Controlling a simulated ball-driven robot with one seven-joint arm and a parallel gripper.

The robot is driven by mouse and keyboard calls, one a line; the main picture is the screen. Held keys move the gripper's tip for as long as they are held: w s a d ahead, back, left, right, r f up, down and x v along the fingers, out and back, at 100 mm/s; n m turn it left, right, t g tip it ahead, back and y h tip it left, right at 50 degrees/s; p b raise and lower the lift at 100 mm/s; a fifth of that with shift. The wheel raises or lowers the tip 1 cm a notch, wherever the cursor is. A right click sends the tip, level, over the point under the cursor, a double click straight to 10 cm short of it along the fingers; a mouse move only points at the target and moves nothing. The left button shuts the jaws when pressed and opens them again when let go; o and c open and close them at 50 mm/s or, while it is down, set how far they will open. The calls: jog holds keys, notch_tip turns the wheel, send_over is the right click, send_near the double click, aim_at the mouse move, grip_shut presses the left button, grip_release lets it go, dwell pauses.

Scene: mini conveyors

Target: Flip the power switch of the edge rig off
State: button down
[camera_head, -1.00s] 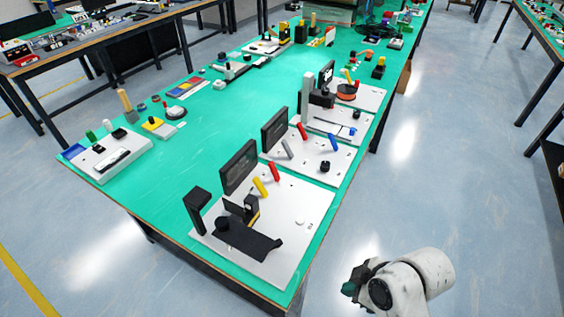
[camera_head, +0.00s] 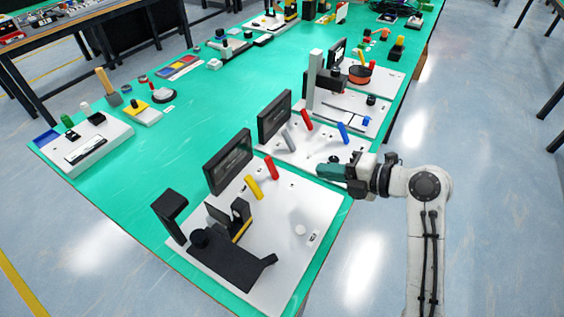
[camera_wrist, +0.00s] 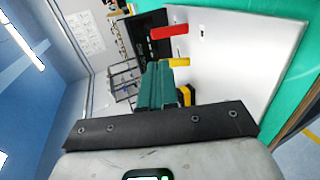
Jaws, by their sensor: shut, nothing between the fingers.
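The nearest rig is a white board (camera_head: 290,270) at the table's near end, with a black conveyor (camera_head: 232,262), a dark screen (camera_head: 228,160), and a yellow lever (camera_head: 253,187) and red lever (camera_head: 271,168). No label shows whether this is the edge rig. A small switch-like part (camera_head: 314,236) sits near its right edge beside a white knob (camera_head: 300,230); its setting is too small to read. My gripper (camera_head: 326,171) is shut and empty, above the right side of the boards, apart from that part. In the wrist view, the green fingers (camera_wrist: 155,88) are together; the red lever (camera_wrist: 170,32) and board (camera_wrist: 235,60) lie beyond.
A second rig with a screen (camera_head: 274,115), red lever (camera_head: 306,119) and blue lever (camera_head: 343,132) stands just behind. A tall grey post (camera_head: 314,80) rises farther back. The green table middle (camera_head: 200,110) is mostly clear.

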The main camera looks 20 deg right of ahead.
aim_at(271, 163)
jog(key=p+x, duration=0.2)
jog(key=x, duration=1.1)
jog(key=shift+f, duration=0.1)
jog(key=shift+a, duration=0.1)
jog(key=shift+w+a+f+g+h, duration=0.1)
jog(key=shift+w+a+g+h, duration=0.2)
jog(key=shift+w, duration=0.15)
jog(key=shift+w+a+g+h, duration=0.15)
jog(key=shift+w+g+h, duration=0.1)
jog(key=shift+g+h, duration=0.25)
jog(key=shift+a, duration=0.1)
jog(key=shift+b, duration=0.3)
